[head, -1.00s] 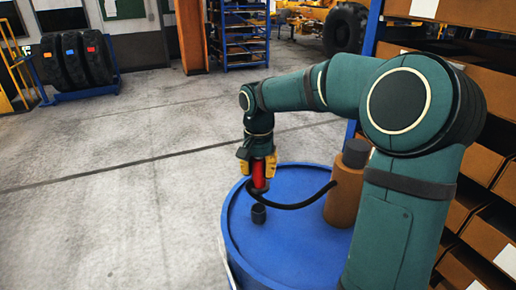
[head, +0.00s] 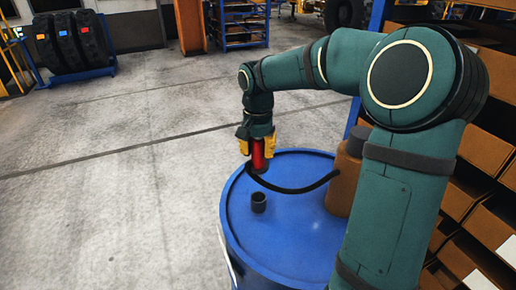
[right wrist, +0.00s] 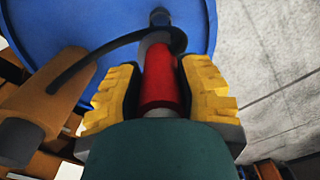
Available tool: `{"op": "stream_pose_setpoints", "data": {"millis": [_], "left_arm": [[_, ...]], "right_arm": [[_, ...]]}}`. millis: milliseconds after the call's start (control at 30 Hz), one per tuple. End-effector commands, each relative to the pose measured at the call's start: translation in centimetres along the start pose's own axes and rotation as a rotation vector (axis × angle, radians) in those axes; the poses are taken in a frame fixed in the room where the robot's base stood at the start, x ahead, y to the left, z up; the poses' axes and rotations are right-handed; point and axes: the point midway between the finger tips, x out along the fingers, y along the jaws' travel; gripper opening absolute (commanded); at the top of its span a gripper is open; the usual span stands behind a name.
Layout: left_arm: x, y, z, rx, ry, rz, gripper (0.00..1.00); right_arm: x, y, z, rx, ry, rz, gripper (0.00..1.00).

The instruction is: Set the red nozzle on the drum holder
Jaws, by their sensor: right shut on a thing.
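The red nozzle (head: 258,156) is upright between the yellow fingers of my right gripper (head: 257,150), which is shut on it. It also shows in the right wrist view (right wrist: 159,78), with a black hose (head: 300,190) running from it. The drum holder, a small dark cup (head: 258,202), stands on the blue drum lid (head: 285,235). In the head view the nozzle is above the holder in the picture and apart from it. In the right wrist view the holder (right wrist: 159,17) is beyond the nozzle's far end. My left gripper is not in view.
An orange-brown canister (head: 343,180) with a dark cap stands on the drum at the right, where the hose leads. Shelving with brown boxes (head: 485,150) rises close behind my right arm. The floor (head: 120,200) left of the drum is clear.

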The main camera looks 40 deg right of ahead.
Motion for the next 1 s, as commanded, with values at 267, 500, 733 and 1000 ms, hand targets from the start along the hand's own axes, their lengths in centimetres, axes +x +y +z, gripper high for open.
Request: {"op": "stream_pose_setpoints", "data": {"millis": [267,500,733,1000], "left_arm": [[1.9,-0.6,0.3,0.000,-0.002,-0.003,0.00],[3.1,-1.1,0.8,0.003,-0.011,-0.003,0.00],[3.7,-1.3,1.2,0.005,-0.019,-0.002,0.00],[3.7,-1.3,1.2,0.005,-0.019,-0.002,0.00]], "right_arm": [[2.4,0.0,0.0,0.000,-0.001,0.001,0.11],[4.5,0.0,0.0,0.000,0.000,0.001,0.11],[5.5,0.0,0.0,0.001,0.000,0.001,0.11],[5.5,0.0,0.0,0.001,0.000,0.001,0.11]]}}
